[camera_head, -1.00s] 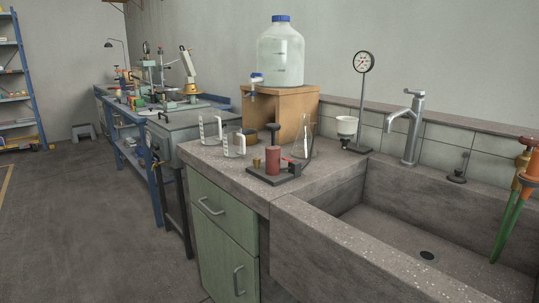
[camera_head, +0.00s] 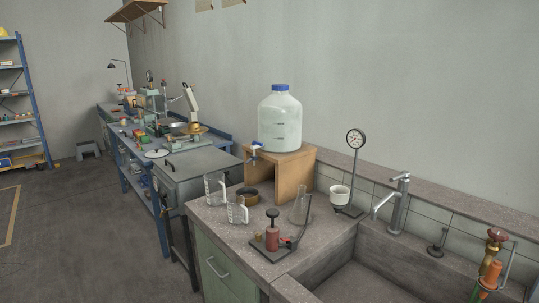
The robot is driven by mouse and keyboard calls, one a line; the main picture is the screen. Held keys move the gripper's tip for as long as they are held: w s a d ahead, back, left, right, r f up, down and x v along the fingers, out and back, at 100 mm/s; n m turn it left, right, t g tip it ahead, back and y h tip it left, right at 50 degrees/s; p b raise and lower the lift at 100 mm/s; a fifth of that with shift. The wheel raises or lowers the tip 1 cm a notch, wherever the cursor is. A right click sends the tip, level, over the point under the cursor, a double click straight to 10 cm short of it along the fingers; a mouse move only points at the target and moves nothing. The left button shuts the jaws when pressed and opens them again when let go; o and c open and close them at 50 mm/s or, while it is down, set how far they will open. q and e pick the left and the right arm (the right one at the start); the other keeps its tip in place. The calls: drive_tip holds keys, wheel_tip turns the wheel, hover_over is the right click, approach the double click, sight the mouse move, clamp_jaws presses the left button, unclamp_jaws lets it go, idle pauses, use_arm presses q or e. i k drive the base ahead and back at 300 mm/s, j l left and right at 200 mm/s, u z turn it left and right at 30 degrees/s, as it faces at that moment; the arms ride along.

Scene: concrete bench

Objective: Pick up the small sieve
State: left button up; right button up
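A low round brass-brown dish with a dark inside (camera_head: 247,194), which looks like the small sieve, sits on the concrete bench in front of the wooden stand (camera_head: 298,178). Its mesh is too small to make out. A clear measuring jug (camera_head: 237,211) stands close in front of it and covers part of its lower edge. Neither of my grippers shows in the head view.
Another clear jug (camera_head: 214,188) stands to the left. A red device on a dark base (camera_head: 272,237), a glass flask (camera_head: 301,207) and a dial gauge stand (camera_head: 355,140) are nearby. A large bottle (camera_head: 280,120) tops the stand. The sink (camera_head: 365,285) is at front right.

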sight(251, 194)
drive_tip(key=i+j+z, duration=0.15)
drive_tip(key=z, duration=0.3)
drive_tip(key=i+j+z, duration=0.15)
drive_tip(key=z, duration=0.3)
drive_tip(key=j+z, duration=0.35)
drive_tip(key=z, duration=0.15)
drive_tip(key=i, duration=0.05)
